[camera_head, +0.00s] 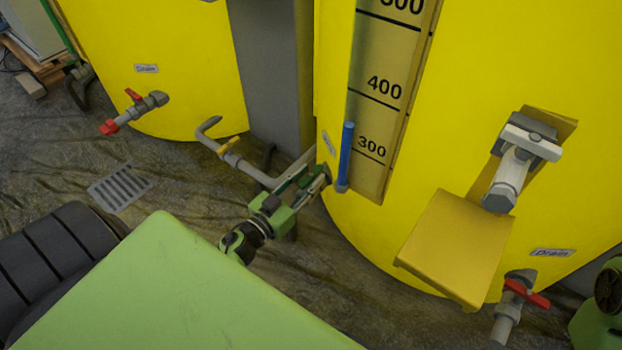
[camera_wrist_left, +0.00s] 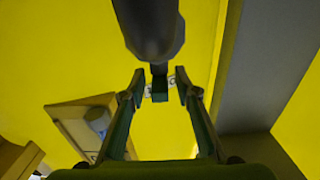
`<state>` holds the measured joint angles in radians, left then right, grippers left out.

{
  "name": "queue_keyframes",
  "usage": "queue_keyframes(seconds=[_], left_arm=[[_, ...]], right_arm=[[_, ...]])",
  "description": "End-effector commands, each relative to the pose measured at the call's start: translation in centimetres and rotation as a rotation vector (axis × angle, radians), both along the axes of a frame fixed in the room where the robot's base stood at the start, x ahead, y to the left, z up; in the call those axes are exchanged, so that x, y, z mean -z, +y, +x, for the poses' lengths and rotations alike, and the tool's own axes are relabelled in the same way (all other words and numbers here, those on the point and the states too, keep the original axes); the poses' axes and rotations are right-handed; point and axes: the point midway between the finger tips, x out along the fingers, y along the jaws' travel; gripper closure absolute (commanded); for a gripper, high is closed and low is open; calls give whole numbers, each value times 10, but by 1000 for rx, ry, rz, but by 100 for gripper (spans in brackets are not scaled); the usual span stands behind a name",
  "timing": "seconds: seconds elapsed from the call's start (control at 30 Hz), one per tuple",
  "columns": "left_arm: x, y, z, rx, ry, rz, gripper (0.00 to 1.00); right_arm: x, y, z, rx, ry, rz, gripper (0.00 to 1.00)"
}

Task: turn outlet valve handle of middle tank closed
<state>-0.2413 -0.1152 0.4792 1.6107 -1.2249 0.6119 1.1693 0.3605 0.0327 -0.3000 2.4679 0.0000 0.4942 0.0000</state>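The middle tank (camera_head: 470,60) is the large yellow one with a number scale. My left gripper (camera_head: 318,174) reaches to its lower left side, by a grey outlet pipe (camera_head: 257,174). In the left wrist view a thick grey cylinder (camera_wrist_left: 152,35) comes down from the top. A small dark block below it, probably the valve handle (camera_wrist_left: 160,83), sits between the fingertips of my left gripper (camera_wrist_left: 159,88). Gaps show on both sides, so the fingers look open around it. The head view hides the handle behind the gripper. My right gripper is out of view.
A yellow-handled valve (camera_head: 228,147) sits on the pipe further left. The left tank (camera_head: 165,60) has a red-handled drain valve (camera_head: 135,97). Another red drain handle (camera_head: 527,293) is at lower right. A yellow bracket (camera_head: 458,245) juts from the middle tank.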

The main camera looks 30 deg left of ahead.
Motion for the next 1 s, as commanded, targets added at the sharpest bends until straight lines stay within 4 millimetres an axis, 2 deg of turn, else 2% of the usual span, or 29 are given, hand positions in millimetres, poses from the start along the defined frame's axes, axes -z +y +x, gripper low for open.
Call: queue_keyframes(seconds=[0.17, 0.43, 0.47, 0.5, 0.57, 1.0], left_arm=[[0, 0, 12, -1, 0, 0, 71], [-1, -1, 13, -1, 0, 0, 71], [0, -1, 13, -1, 0, 0, 76], [0, -1, 13, -1, 0, 0, 86], [0, -1, 13, -1, 0, 0, 100], [-2, 0, 13, 48, 3, 4, 100]], right_arm=[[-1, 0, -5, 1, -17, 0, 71], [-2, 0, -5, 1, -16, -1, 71], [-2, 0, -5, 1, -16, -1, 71], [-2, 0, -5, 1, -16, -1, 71], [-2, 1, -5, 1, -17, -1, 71], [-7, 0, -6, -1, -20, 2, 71]])
